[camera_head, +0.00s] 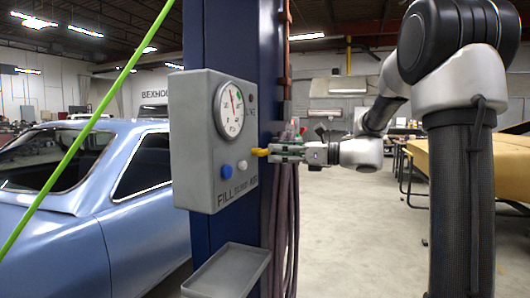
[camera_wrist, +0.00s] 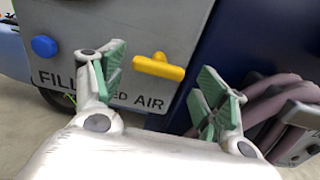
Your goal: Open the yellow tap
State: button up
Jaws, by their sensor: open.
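The yellow tap (camera_wrist: 160,68) is a short bar handle on the front of a grey air-station box (camera_head: 190,150). In the wrist view it lies roughly level, tilted slightly down to the right. In the head view the tap (camera_head: 260,152) shows at the box's right edge, just left of my gripper (camera_head: 283,152). My gripper also shows in the wrist view (camera_wrist: 165,95), its green-padded fingers spread wide. The tap appears between and beyond the fingertips, with nothing held. I cannot tell whether a finger touches it.
Hoses (camera_head: 280,225) hang right of the box, and a grey tray (camera_head: 228,272) is below. A blue car (camera_head: 90,200) stands left.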

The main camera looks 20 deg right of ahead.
aim_at(265, 150)
jog(key=x, duration=0.5)
jog(key=c, duration=0.7)
jog(key=shift+c, duration=0.2)
